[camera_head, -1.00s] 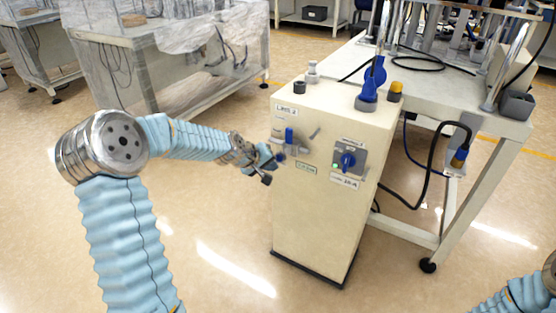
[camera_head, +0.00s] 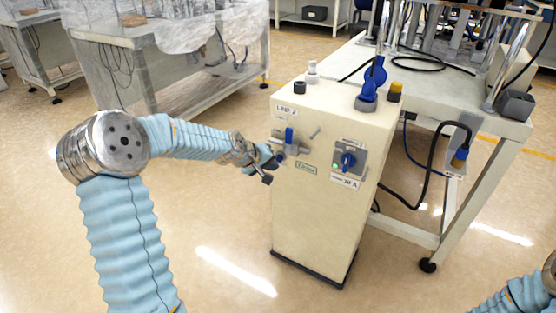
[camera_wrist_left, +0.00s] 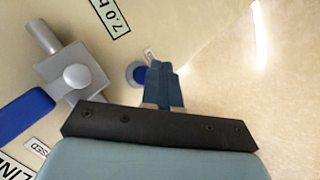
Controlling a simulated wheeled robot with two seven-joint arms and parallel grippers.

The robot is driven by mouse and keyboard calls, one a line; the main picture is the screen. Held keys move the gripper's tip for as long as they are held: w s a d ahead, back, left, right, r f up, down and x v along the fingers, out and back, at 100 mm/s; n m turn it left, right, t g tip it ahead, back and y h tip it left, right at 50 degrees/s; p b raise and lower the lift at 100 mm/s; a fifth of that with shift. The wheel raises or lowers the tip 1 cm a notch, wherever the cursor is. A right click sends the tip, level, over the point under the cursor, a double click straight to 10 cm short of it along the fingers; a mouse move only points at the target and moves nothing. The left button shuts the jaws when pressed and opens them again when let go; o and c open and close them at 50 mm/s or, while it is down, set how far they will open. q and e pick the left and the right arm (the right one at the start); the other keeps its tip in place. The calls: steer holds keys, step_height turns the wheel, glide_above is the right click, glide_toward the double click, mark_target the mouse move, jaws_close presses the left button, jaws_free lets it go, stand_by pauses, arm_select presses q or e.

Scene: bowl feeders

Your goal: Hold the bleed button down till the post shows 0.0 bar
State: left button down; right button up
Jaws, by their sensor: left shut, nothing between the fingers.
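The cream post (camera_head: 318,215) stands on the floor beside a table, with a grey valve with a blue lever (camera_head: 289,136) on its face. My left gripper (camera_head: 273,164) is at the post's left front edge, below the valve. In the left wrist view its fingers (camera_wrist_left: 163,84) are shut and empty, and their tips overlap the right side of the round blue bleed button (camera_wrist_left: 138,74). I cannot tell whether they touch or press it. The readout plate (camera_wrist_left: 112,14) shows "7.0 b", cut off by the frame edge. My right gripper is out of view.
A blue rotary switch (camera_head: 348,160) with a green lamp is on the post's right. Fittings and a blue connector (camera_head: 368,93) stand on its top. The white table (camera_head: 455,92) and hanging black cable (camera_head: 424,190) are to the right. The floor in front is clear.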

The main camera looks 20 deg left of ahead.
arm_select(q)
steer(key=shift+w, duration=0.3)
steer(key=shift+w, duration=0.5)
stand_by(0.6)
stand_by(3.9)
steer(key=shift+s+b, duration=0.65)
steer(key=shift+s, duration=0.3)
